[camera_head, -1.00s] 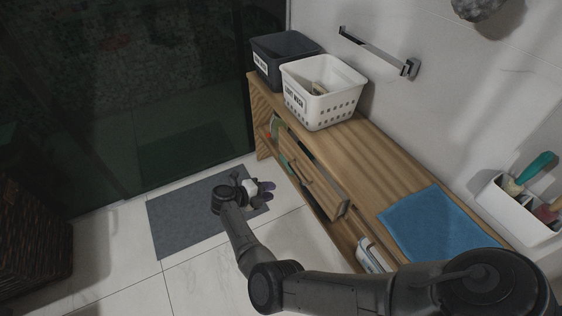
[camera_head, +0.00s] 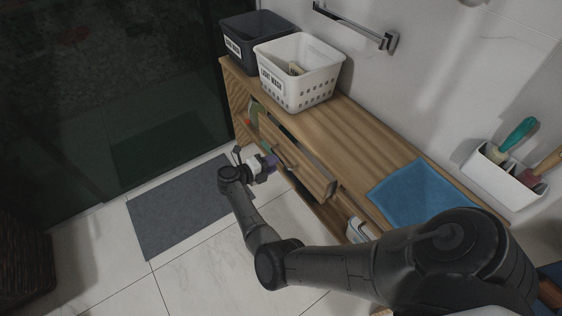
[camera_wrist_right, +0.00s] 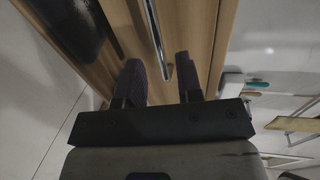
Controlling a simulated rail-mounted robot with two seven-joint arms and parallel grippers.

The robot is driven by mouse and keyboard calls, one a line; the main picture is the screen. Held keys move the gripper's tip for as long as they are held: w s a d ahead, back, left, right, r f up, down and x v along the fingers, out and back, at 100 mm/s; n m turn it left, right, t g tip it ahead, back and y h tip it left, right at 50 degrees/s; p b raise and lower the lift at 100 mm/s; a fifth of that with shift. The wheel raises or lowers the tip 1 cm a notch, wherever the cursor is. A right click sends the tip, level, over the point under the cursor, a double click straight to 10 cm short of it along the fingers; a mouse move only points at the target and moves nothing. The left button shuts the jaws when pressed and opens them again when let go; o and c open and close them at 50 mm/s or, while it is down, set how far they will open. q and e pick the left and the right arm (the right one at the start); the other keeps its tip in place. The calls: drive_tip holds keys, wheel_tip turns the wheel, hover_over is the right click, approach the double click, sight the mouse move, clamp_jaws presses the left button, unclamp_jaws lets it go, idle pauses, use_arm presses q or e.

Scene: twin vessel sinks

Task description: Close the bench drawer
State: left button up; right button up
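The wooden bench drawer (camera_head: 312,176) stands partly pulled out from the front of the bench (camera_head: 350,130). My right gripper (camera_head: 272,164) is low in front of the drawer, close to its face. In the right wrist view, the two dark fingers of my right gripper (camera_wrist_right: 159,75) are apart. The drawer's metal bar handle (camera_wrist_right: 157,38) runs lengthwise and ends between them in the picture. There is a gap on each side of the bar, and I cannot tell whether a finger touches the wood. My left gripper is not in view.
A white basket (camera_head: 312,88) and a dark basket (camera_head: 238,48) stand on the bench's far end. A blue towel (camera_head: 415,190) lies on its near end. A grey mat (camera_head: 180,210) lies on the open tiled floor. A towel bar (camera_head: 355,28) is on the wall.

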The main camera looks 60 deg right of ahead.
drive_tip(key=shift+b+x, duration=0.4)
drive_tip(key=shift+x, duration=1.65)
clamp_jaws()
